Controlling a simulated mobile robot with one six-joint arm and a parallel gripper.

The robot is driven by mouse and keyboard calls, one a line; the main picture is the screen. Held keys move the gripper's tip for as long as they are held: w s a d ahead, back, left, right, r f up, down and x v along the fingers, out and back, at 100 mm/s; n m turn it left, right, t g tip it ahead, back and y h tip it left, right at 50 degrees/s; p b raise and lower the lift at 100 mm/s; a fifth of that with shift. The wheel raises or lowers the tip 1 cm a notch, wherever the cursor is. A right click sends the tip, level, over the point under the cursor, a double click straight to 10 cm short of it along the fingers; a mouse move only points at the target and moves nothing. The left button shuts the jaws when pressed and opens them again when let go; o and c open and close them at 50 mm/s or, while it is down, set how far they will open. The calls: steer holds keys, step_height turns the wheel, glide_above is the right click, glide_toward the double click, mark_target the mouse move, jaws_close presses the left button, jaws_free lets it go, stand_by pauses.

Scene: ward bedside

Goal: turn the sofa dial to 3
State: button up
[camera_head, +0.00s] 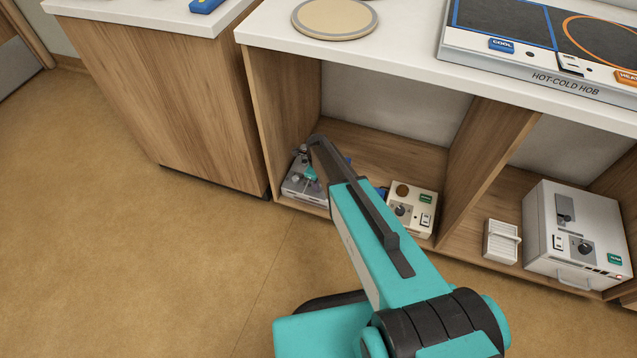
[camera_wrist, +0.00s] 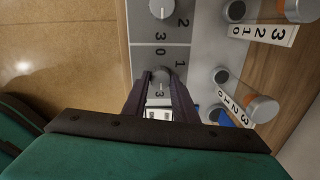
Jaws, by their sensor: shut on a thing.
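A grey control box (camera_head: 301,189) stands on the floor of the left open cubby, partly behind my arm. In the wrist view its panel (camera_wrist: 145,48) carries grey dials with printed numbers. My gripper (camera_wrist: 161,80) is shut on the lower dial (camera_wrist: 161,74), one finger on each side of its knob. A second dial (camera_wrist: 162,8) shows above it at the picture's top edge, untouched. A "3" is readable close to the held dial. The held dial's setting is too dark and covered to tell. No sofa label is readable in either view.
Upright knobs with 0-to-3 scales, such as one knob (camera_wrist: 262,108), stand right of the panel, close to my right finger. A cream box (camera_head: 410,208) stands beside the grey box. A white appliance (camera_head: 578,235) is in the right cubby. The floor (camera_head: 150,240) is clear.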

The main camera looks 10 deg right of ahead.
steer(key=shift+m, duration=0.4)
steer(key=o, duration=1)
steer(key=shift+o, duration=0.2)
steer(key=shift+r, duration=0.1)
step_height(320, 180, up, 14)
steer(key=p, duration=0.1)
steer(key=shift+s+a+f, duration=0.2)
steer(key=shift+s+a, duration=0.05)
